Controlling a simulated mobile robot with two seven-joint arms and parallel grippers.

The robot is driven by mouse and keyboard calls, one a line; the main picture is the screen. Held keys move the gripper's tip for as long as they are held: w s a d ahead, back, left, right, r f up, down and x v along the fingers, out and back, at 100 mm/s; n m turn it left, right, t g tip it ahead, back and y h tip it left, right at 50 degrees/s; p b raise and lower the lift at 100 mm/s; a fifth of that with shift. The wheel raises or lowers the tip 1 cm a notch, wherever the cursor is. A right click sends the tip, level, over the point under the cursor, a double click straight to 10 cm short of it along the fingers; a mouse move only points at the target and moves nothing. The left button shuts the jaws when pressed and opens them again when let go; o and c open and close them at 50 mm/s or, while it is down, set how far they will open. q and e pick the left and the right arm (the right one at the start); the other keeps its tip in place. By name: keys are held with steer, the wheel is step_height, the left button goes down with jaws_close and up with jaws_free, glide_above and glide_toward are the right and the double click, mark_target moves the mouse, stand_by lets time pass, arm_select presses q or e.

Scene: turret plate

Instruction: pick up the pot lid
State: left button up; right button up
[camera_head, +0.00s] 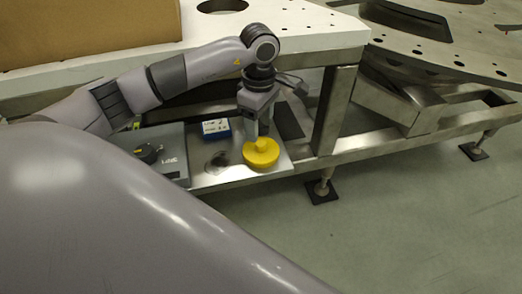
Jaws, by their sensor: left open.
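A yellow round lid with a raised knob (261,155) lies on the metal shelf (225,181), near its front right corner. My left gripper (259,135) points down from above, its fingers at or just behind the lid's knob. It is open, and I cannot tell whether a finger touches the lid. The fingertips are partly hidden by the lid. My right gripper is not in view.
A blue box (216,129) and a grey case with a black knob (162,154) sit left of the lid. A metal table leg (334,110) stands close on the right. A white tabletop (315,42) with a cardboard box (90,30) is above and behind.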

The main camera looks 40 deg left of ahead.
mark_target(261, 143)
arm_select(q)
steer(key=f, duration=0.5)
steer(key=shift+w+d+f, duration=0.1)
steer(key=shift+d+f, duration=0.1)
steer(key=shift+f, duration=0.15)
jaws_close()
